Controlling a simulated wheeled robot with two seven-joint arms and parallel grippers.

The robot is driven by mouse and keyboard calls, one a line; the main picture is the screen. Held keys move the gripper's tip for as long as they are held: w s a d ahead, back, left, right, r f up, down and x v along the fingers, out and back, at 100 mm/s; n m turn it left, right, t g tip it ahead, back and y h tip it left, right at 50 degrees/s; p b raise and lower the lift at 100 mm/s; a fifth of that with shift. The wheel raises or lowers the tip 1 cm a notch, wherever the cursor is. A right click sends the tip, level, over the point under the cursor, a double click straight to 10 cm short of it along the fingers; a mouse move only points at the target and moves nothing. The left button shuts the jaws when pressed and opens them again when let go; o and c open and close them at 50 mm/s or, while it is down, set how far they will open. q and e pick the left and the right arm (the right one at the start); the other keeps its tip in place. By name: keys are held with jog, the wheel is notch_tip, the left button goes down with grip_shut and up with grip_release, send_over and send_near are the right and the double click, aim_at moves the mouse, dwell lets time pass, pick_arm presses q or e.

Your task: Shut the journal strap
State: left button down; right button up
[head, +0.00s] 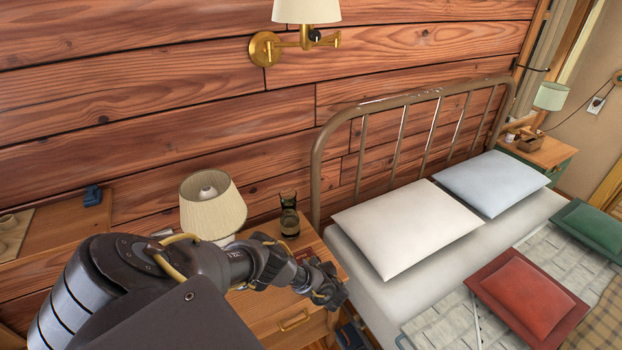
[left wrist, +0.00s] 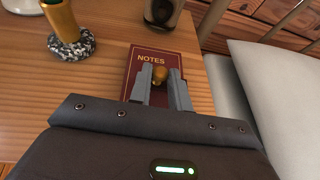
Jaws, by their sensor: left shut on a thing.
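The journal is dark red with "NOTES" in gold letters (left wrist: 152,58) and lies flat on the wooden nightstand (left wrist: 110,75). A round brass-coloured knob (left wrist: 160,74), which looks like part of the strap, sits over its cover. My left gripper (head: 330,293) is at the nightstand's right edge in the head view. In the left wrist view its two grey fingers (left wrist: 160,82) are closed on the knob, one on each side. The strap itself is mostly hidden behind the fingers and gripper body. My right gripper is in neither view.
A lamp (head: 212,207) and a dark glass (head: 289,222) stand on the nightstand behind the arm. A speckled stone base with a brass-coloured post (left wrist: 71,46) stands left of the journal. The bed with a white pillow (head: 396,227) is close on the right.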

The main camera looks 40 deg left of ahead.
pick_arm(q)
jog(key=c, duration=1.4)
grip_release()
jog(key=shift+o, duration=0.2)
jog(key=shift+d, duration=0.1)
jog(key=shift+s+d+r, duration=0.15)
jog(key=shift+d+r, duration=0.05)
jog(key=shift+d, duration=0.15)
jog(key=v, duration=0.9)
jog(key=shift+s+d+r+p, duration=0.2)
jog(key=shift+d+p, duration=0.1)
jog(key=shift+p, duration=0.1)
